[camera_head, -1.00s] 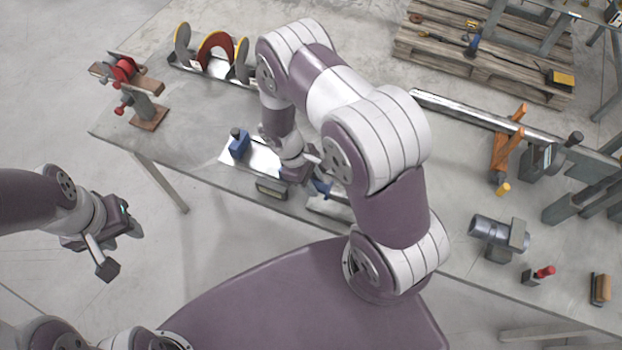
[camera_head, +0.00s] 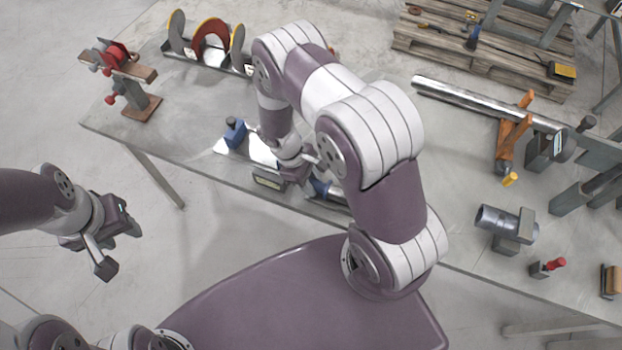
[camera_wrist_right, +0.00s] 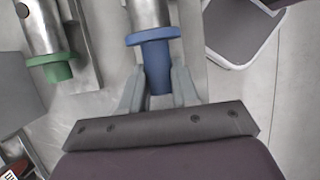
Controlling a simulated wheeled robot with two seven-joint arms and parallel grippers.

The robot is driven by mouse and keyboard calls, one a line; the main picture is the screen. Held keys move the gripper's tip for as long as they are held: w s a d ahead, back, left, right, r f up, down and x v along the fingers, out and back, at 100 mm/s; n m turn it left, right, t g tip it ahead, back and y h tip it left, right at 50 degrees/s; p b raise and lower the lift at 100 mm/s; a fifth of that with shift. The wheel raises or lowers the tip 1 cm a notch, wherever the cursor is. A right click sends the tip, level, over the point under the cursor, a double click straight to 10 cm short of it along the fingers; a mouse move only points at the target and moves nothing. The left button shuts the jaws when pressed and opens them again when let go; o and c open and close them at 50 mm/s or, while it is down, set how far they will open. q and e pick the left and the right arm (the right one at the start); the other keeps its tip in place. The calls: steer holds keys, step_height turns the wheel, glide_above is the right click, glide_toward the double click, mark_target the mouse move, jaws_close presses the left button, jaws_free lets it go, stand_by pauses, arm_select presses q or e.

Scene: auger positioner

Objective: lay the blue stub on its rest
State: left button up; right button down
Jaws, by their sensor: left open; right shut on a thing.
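The blue stub (camera_wrist_right: 157,68) has a blue collar and a blue end, with a silvery shaft running away beyond the collar. In the right wrist view, my right gripper (camera_wrist_right: 158,82) is shut on the blue end, one finger at each side. In the head view, a bit of the blue stub (camera_head: 319,187) shows beside my right gripper (camera_head: 304,176), by the table's front edge; my arm hides much of that area. I cannot tell which part is the rest. My left gripper (camera_head: 116,242) is open and empty, left of the table and away from it.
A green-collared silvery piece (camera_wrist_right: 55,66) lies left of the stub. A blue block with a dark knob (camera_head: 235,134) stands by a shiny plate (camera_head: 262,154). A red clamp stand (camera_head: 125,75) and coloured discs (camera_head: 212,42) stand further back. A grey pipe piece (camera_head: 503,222) is right.

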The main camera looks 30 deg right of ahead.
steer(key=c, duration=0.8)
jaws_free()
steer(key=shift+o, duration=0.2)
steer(key=b+v, duration=0.1)
steer(key=v, duration=1.1)
steer(key=shift+r, duration=0.35)
